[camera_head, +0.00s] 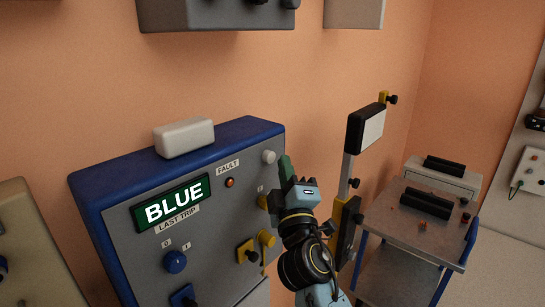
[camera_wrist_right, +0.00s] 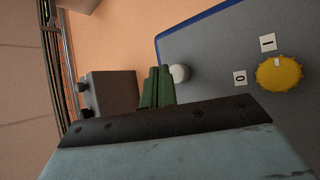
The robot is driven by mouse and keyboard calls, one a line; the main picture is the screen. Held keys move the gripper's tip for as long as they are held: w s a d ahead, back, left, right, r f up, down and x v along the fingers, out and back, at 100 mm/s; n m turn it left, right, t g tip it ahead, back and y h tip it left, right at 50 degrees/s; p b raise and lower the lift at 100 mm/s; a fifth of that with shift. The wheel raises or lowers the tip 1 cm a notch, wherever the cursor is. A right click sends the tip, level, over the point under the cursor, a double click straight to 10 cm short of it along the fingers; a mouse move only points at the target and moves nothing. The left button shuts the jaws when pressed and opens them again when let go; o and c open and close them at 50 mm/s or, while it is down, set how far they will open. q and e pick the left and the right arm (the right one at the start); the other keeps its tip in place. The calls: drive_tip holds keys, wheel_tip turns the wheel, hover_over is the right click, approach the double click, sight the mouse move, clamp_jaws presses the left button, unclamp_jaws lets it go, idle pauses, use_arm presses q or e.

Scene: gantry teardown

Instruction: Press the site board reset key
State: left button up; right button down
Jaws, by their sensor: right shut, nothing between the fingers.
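The site board (camera_head: 215,235) is a grey panel with a blue casing. Its green display (camera_head: 170,204) reads BLUE above the label LAST TRIP. A small orange-red lamp (camera_head: 230,182) sits below the FAULT label. A round white key (camera_head: 269,157) stands out at the board's upper right corner; the key also shows in the right wrist view (camera_wrist_right: 179,73). My right gripper (camera_head: 285,167) is shut and empty, its green fingers (camera_wrist_right: 157,87) just beside the white key. I cannot tell whether they touch. My left gripper is not in view.
A yellow knob (camera_wrist_right: 279,73) with 0 and 1 marks sits on the board; a blue knob (camera_head: 175,262) is lower left. A white box (camera_head: 184,138) rests on the board's top. A black-framed post (camera_head: 366,128) and a cart (camera_head: 420,215) stand to the right.

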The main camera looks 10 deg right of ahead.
drive_tip(key=s+d+p, duration=0.1)
drive_tip(key=s+d, duration=0.1)
drive_tip(key=s+d+p, duration=0.1)
drive_tip(key=s, duration=0.1)
drive_tip(key=shift+s+d, duration=0.35)
idle(0.8)
